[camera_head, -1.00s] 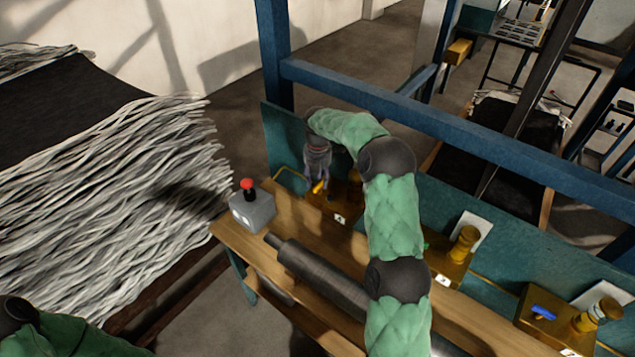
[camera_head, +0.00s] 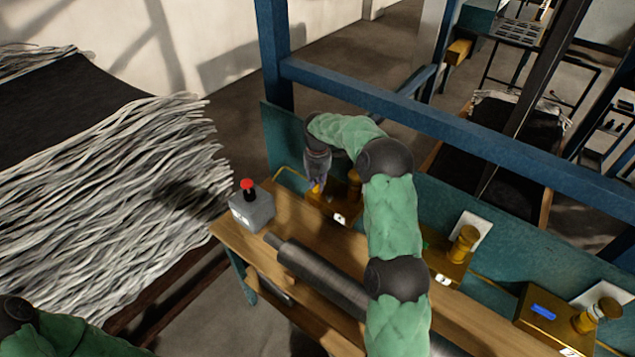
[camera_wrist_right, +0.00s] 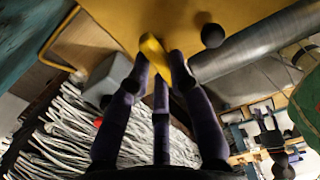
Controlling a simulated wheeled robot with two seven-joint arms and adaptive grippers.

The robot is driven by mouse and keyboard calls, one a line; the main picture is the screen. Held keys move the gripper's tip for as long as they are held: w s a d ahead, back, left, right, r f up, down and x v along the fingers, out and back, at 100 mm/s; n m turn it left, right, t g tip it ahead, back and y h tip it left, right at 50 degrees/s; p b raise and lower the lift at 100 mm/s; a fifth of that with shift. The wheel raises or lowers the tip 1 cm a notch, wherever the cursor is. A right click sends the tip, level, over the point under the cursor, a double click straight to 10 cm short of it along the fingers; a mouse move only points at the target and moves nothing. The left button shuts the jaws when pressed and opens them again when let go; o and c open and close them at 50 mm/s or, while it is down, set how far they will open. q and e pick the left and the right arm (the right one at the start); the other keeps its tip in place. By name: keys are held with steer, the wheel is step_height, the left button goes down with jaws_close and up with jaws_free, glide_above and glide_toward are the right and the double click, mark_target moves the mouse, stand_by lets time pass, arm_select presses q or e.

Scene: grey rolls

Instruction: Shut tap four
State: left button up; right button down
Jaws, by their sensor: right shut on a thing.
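The tap under my right gripper (camera_head: 316,183) has a yellow handle (camera_head: 316,190) on a brass block (camera_head: 328,206) with a small white tag (camera_head: 339,219), whose number I cannot read surely. In the right wrist view the fingers (camera_wrist_right: 160,72) are closed around the yellow handle (camera_wrist_right: 154,54), which lies slantwise between their tips. The brass surface (camera_wrist_right: 115,20) spreads behind it. Another tap (camera_head: 447,262) stands mid-bench, partly hidden by my right arm. A tap with a blue handle (camera_head: 544,311) is at the right. My left arm shows at the lower left, its gripper out of frame.
A grey box with a red button (camera_head: 248,187) stands left of the held tap. A grey roll (camera_head: 325,273) runs along the wooden bench (camera_head: 240,240). A blue beam (camera_head: 430,125) crosses behind. Grey strands (camera_head: 110,190) lie left.

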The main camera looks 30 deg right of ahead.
steer(key=shift+m, duration=0.4)
steer(key=m, duration=0.3)
steer(key=shift+w+d, duration=0.1)
steer(key=m, duration=0.4)
steer(key=shift+d, duration=0.1)
steer(key=m, duration=0.5)
steer(key=shift+d, duration=0.1)
steer(key=shift+d+m, duration=0.1)
steer(key=shift+m, duration=2.2)
steer(key=c, duration=1.1)
jaws_free()
